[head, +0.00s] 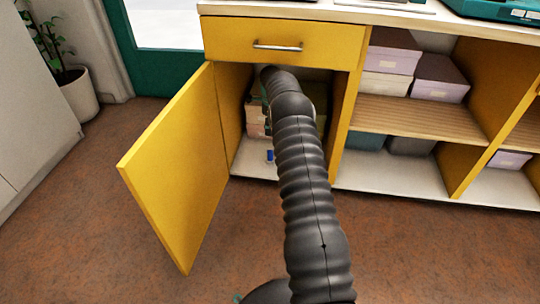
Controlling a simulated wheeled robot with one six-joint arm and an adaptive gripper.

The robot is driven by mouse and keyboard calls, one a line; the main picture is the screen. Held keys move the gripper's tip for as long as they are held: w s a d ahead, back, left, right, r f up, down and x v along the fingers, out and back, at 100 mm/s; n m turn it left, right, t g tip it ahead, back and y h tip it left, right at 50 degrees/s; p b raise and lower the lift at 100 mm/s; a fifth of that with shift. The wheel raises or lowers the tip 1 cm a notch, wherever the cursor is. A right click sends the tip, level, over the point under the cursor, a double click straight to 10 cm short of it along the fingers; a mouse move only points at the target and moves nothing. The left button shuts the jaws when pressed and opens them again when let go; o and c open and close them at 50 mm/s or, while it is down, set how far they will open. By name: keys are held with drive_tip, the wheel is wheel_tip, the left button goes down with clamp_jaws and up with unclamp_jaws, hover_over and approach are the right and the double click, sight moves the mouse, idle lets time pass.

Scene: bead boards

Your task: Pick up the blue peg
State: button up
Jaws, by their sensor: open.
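The small blue peg (270,156) stands on the white floor of the open yellow cupboard, just left of my arm. It looks upright, with a paler band near it that is too small to make out. My arm reaches through the cupboard opening and bends over inside. My gripper is hidden behind my own arm, so its distance from the peg does not show.
The yellow door (172,165) stands wide open at the left, below a shut drawer (282,43). Stacked boxes (255,118) fill the cupboard's back. Shelves with several boxes (438,78) are at right. The brown floor (420,250) in front is clear.

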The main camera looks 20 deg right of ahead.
sight(271, 146)
wheel_tip(271, 146, down, 14)
drive_tip(key=shift+r+b, duration=0.1)
drive_tip(key=shift+b, duration=0.65)
clamp_jaws()
